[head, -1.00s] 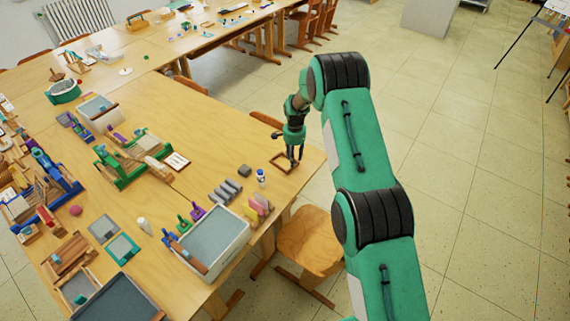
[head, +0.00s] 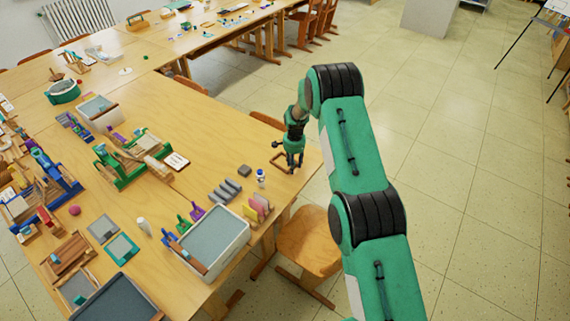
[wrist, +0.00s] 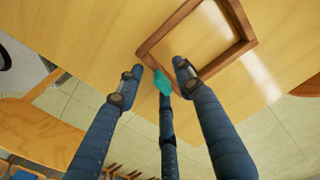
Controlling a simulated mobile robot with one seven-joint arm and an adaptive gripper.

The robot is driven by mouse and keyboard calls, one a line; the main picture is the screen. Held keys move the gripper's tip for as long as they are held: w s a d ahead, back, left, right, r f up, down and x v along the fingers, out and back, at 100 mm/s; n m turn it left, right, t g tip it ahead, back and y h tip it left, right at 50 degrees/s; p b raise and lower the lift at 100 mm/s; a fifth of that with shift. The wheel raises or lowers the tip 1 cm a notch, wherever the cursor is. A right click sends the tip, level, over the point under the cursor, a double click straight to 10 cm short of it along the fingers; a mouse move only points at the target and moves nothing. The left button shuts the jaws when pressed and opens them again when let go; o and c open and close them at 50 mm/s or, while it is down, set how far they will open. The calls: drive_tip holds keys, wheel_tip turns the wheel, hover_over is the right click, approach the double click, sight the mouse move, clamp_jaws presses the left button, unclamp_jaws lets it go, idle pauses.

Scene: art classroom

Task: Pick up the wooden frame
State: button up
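The wooden frame (head: 276,157) is a small brown square frame lying on the tabletop near the table's right edge. In the wrist view its rim (wrist: 168,29) runs across the top, and part of it is cut off by the picture edge. My gripper (head: 294,163) is right at the frame, pointing down and covering part of it in the head view. The middle finger has a teal tip near the frame's near side. I cannot tell whether any finger touches the frame.
A white-capped bottle (head: 260,178), a dark block (head: 244,170) and several grey blocks stand left of the frame. A white bin (head: 240,240) is nearer. A wooden chair (head: 308,240) is below the table edge.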

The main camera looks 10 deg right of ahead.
idle(0.5)
clamp_jaws()
drive_tip(key=shift+r, duration=0.1)
drive_tip(key=shift+r, duration=0.65)
drive_tip(key=shift+s+r, duration=0.2)
drive_tip(key=shift+r, duration=0.35)
drive_tip(key=shift+s+r, duration=0.15)
drive_tip(key=shift+r, duration=0.4)
drive_tip(key=s+r+p, duration=0.1)
drive_tip(key=s, duration=1.4)
drive_tip(key=shift+d+r, duration=0.15)
drive_tip(key=shift+s, duration=0.1)
